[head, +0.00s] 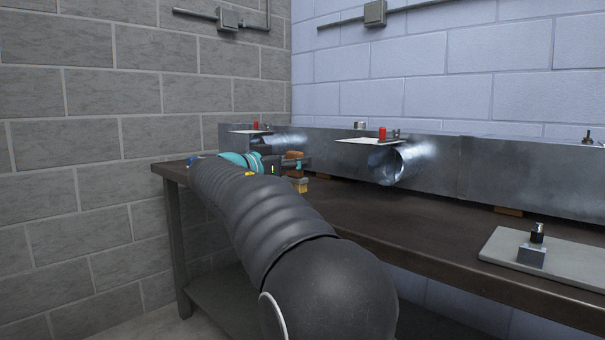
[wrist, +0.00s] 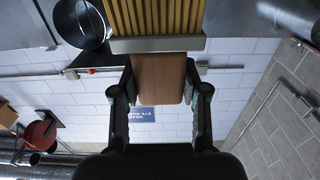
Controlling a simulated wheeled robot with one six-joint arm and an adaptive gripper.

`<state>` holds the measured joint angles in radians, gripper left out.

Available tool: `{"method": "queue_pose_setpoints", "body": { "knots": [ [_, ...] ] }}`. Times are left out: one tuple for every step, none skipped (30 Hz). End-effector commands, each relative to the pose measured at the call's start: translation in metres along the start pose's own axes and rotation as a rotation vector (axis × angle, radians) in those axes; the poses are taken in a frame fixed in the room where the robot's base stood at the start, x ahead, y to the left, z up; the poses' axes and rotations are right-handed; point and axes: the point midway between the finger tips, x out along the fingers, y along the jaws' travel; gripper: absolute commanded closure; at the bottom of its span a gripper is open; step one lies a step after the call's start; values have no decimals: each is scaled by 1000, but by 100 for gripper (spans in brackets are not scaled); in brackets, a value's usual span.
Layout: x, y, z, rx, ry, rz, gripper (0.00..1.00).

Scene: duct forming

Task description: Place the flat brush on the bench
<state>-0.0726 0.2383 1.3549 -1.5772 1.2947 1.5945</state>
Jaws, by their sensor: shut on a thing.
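The flat brush (head: 300,185) is held in my gripper (head: 297,165) over the far left part of the dark bench (head: 420,222). Its pale yellow bristles point down in the head view, with the brown handle showing above the fingers. In the wrist view the brush's bristles (wrist: 155,16) and metal band fill the top, and the wooden handle sits between the two fingers of my gripper (wrist: 158,82). The brush looks apart from the bench top, but the exact gap is hard to tell. My arm hides part of the bench's left end.
A long sheet-metal duct (head: 465,165) with round stubs (head: 384,168) runs along the back of the bench. Small red items (head: 382,133) stand on white sheets above the stubs. A grey plate (head: 510,258) with a small block (head: 532,256) lies at right. The middle front bench top is clear.

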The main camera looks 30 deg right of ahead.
Motion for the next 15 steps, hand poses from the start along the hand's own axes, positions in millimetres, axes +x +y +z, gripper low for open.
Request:
{"method": "queue_pose_setpoints", "body": {
  "knots": [
    [4,0,0,0,0,1,92],
    [6,0,0,0,0,2,92],
    [11,0,0,-1,0,2,92],
    [15,0,0,-1,0,3,92],
    [20,0,0,-2,0,4,92],
    [27,1,0,-1,0,4,92],
    [32,1,0,-1,0,4,92],
    [30,0,9,-4,-1,1,92],
    [29,0,17,-4,-2,0,92],
    [28,0,22,-4,-1,0,92],
    [28,0,29,-1,0,0,92],
    [28,0,32,0,0,0,92],
    [28,0,33,0,0,0,92],
    [28,0,33,0,1,0,92],
    [28,0,32,1,1,0,92]
  ]
}}
